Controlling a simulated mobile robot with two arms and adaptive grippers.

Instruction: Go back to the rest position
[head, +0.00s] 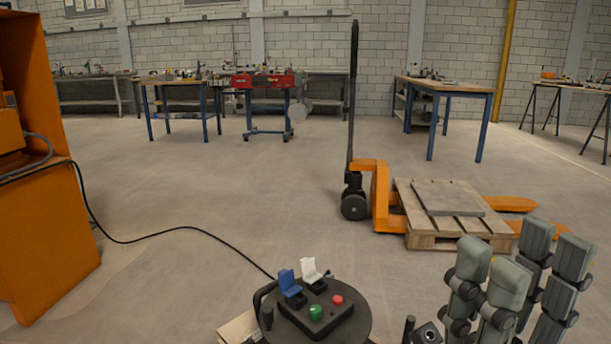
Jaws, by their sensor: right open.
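My right gripper (519,268) stands in the lower right corner of the head view, its thick grey-padded fingers pointing up. The fingers are spread apart and nothing is between them. It is to the right of a round black control stand (357,318) and apart from it. The stand carries a black box with a blue lever (289,284), a white lever (310,271), a green button (316,313) and a red button (337,300). My left gripper is not in view.
A black cable (180,229) runs over the floor from the stand to an orange machine (45,230) at left. An orange pallet jack (377,195) with a wooden pallet (424,240) stands behind my right gripper. Workbenches (450,88) line the far wall.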

